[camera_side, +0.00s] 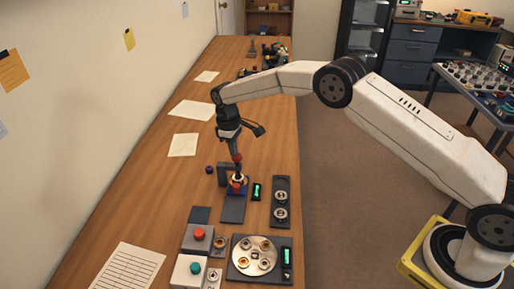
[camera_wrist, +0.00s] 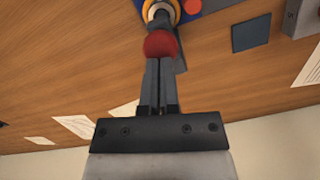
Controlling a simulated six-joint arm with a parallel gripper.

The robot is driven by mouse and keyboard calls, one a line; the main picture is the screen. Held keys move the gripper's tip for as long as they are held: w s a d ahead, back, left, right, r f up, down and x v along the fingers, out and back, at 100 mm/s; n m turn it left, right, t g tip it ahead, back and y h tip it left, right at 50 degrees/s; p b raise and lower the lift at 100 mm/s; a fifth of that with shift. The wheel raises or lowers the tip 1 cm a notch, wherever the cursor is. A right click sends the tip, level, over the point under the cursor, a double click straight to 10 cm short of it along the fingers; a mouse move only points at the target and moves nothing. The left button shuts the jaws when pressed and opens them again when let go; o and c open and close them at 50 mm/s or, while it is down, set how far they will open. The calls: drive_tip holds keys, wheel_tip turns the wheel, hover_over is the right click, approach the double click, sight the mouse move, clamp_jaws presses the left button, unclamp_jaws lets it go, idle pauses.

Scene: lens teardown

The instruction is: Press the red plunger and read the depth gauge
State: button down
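My gripper (camera_side: 237,153) points down over the bench, its fingers close together on the red ball knob (camera_wrist: 160,44) of a slim tool. The knob also shows in the side view (camera_side: 237,157). The tool's grey shaft runs down to an orange-and-white ring (camera_wrist: 160,10) on a blue block; whether it touches is unclear. A small red button (camera_side: 236,188) sits at the block's front and shows in the wrist view (camera_wrist: 193,6). A black gauge with a green display (camera_side: 257,191) stands just right of it; its reading is too small to make out.
Nearer the camera, a grey box carries a large red button (camera_side: 199,235) and a white box a teal button (camera_side: 195,268). A round plate with rings (camera_side: 254,270) has another green display (camera_side: 287,257) beside it. A dark two-ring tray (camera_side: 281,226) lies right. Papers lie left.

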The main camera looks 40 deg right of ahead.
sight(226, 162)
drive_tip(key=shift+s+a+f, duration=0.1)
drive_tip(key=shift+s+f, duration=0.05)
drive_tip(key=shift+f, duration=0.65)
drive_tip(key=shift+s+f, duration=0.15)
drive_tip(key=shift+f, duration=0.6)
drive_tip(key=shift+w+a+r, duration=0.2)
drive_tip(key=shift+w+a, duration=0.25)
drive_tip(key=shift+w, duration=0.25)
drive_tip(key=shift+w+a+f, duration=0.1)
drive_tip(key=shift+w+a, duration=0.1)
drive_tip(key=shift+w, duration=0.2)
drive_tip(key=shift+w+r, duration=0.3)
drive_tip(key=shift+r, duration=0.1)
drive_tip(key=shift+r, duration=0.25)
wheel_tip(226, 162, up, 7)
drive_tip(key=shift+w+a+r, duration=0.2)
drive_tip(key=shift+w, duration=0.2)
drive_tip(key=shift+s+d+r, duration=0.1)
drive_tip(key=shift+r, duration=0.05)
